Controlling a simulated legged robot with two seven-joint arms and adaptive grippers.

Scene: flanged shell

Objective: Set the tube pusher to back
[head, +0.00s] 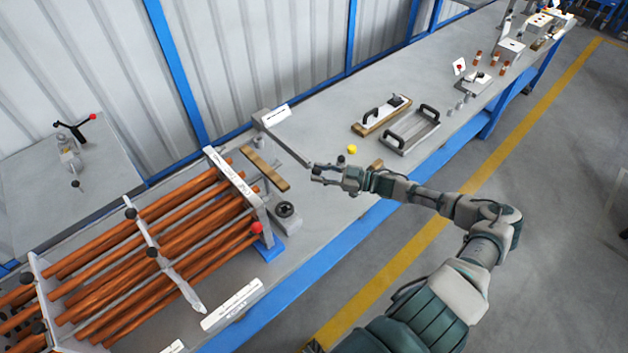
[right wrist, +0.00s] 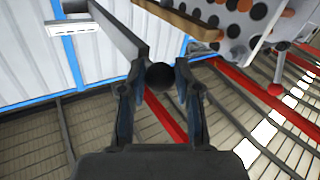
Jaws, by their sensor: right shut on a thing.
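The tube pusher looks to be the long grey bar (head: 288,147) that runs from a grey block at the wall side of the bench towards the front. It also shows in the right wrist view (right wrist: 120,30), ending near a round black knob (right wrist: 160,77). My right gripper (head: 316,173) is at the front end of this bar. In the right wrist view its two fingers (right wrist: 158,80) close around the knob from both sides. The knob is hard to tell from the dark fingers in the head view. My left gripper is not in view.
A bundle of copper tubes (head: 160,240) in a white frame lies left of the bar. A red ball (head: 256,227) sits at the frame's corner. A wooden strip (head: 265,168), a yellow piece (head: 351,149) and a grey handled tray (head: 410,130) are on the bench nearby.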

